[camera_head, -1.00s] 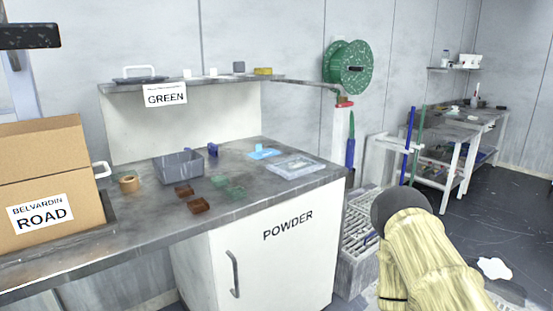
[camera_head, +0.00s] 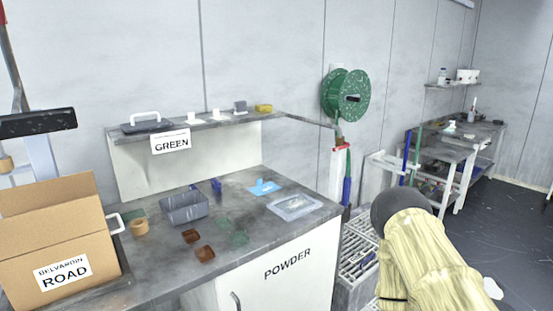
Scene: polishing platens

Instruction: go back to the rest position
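My arm shows at the lower right of the head view as a yellowish sleeve with a dark rounded end. My gripper's fingers are not visible in this view. The grey workbench (camera_head: 150,275) stands at the left and middle, with a white cabinet marked POWDER (camera_head: 285,270) under it. My arm is to the right of the bench and apart from it in the picture.
On the bench are a cardboard box marked ROAD (camera_head: 50,245), a grey bin (camera_head: 185,207), small brown trays (camera_head: 204,254) and a clear-lidded case (camera_head: 295,206). A shelf marked GREEN (camera_head: 215,124) stands behind. Dark floor (camera_head: 520,220) is open at the right.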

